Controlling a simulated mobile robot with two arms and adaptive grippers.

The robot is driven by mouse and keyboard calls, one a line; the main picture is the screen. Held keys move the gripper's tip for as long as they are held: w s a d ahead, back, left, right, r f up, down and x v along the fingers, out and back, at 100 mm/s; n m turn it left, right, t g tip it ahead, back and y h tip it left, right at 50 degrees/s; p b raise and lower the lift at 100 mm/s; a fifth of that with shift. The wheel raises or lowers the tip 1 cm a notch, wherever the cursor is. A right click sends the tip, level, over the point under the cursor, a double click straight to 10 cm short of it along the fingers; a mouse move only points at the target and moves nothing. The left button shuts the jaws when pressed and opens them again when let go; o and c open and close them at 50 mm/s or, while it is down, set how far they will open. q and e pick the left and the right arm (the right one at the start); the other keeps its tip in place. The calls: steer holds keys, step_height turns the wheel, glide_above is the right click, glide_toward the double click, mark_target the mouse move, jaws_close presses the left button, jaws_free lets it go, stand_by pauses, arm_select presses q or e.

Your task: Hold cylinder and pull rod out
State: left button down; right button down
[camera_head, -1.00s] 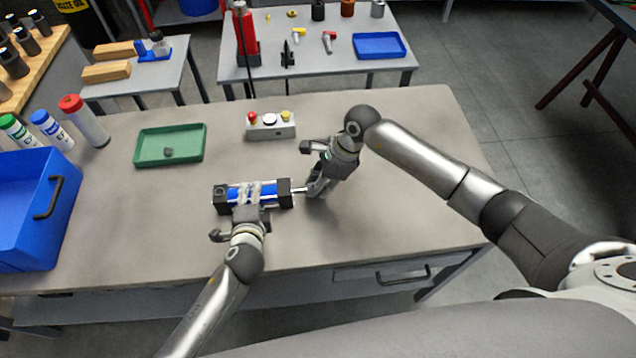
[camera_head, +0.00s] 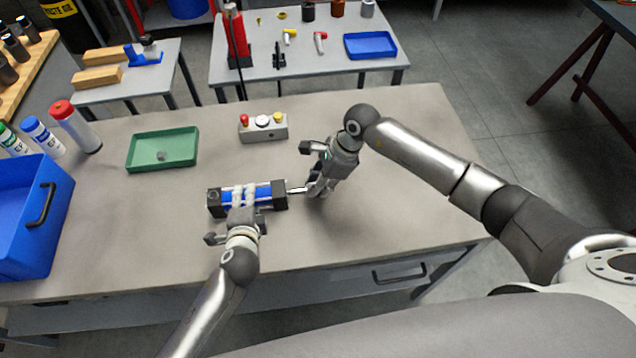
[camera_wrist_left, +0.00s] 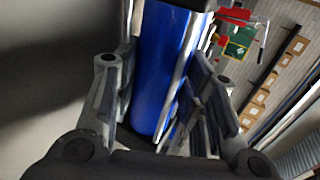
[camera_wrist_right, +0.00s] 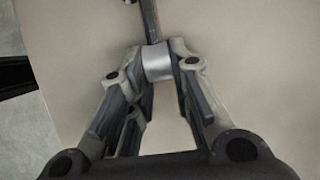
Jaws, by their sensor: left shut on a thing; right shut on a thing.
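The cylinder (camera_head: 264,196) has a blue body with black end blocks and lies on the grey workbench in the head view. My left gripper (camera_head: 243,196) is shut around its middle; the blue body also fills the space between the fingers in the left wrist view (camera_wrist_left: 165,70). The rod (camera_head: 297,190) is a thin metal bar coming out of the cylinder's right end. My right gripper (camera_head: 314,190) is shut on the rod's outer end, where a silver end piece (camera_wrist_right: 157,62) sits between the fingertips in the right wrist view. The fingers partly hide both held parts.
A green tray (camera_head: 133,157) with a small grey piece, and a button box (camera_head: 264,133), stand behind the cylinder. A blue bin (camera_head: 20,225) and several bottles (camera_head: 75,125) are at the left. The bench (camera_head: 400,210) is clear at right.

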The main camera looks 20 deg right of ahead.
arm_select(q)
steer(key=shift+a+f, duration=0.15)
steer(key=shift+a, duration=0.05)
arm_select(e)
steer(key=shift+d, duration=1.5)
steer(key=shift+s, duration=0.1)
arm_select(q)
steer(key=shift+d, duration=0.1)
arm_select(e)
steer(key=c, duration=1.2)
jaws_free()
steer(key=shift+c, duration=0.2)
steer(key=v, duration=1.2)
